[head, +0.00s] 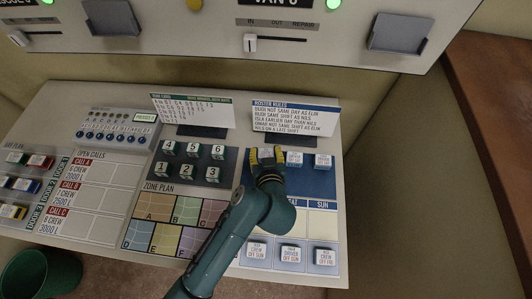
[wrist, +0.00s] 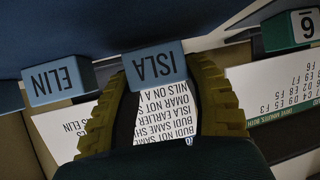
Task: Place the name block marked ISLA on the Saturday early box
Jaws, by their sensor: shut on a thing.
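In the head view my gripper is at the back left of the dark blue mat (head: 318,186); whether the block touches the mat is unclear. The roster grid (head: 324,222) lies in front of the mat, with SAT and SUN headings showing. My arm covers its left part, including the row labels, so I cannot make out the Saturday early box.
Two other name blocks stand right of my gripper; the nearer is the ELIN block (wrist: 58,82). The roster rules card (head: 293,117) stands close behind. Numbered green blocks (head: 190,160) stand to the left. Crew and driver blocks (head: 290,253) line the grid's front edge.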

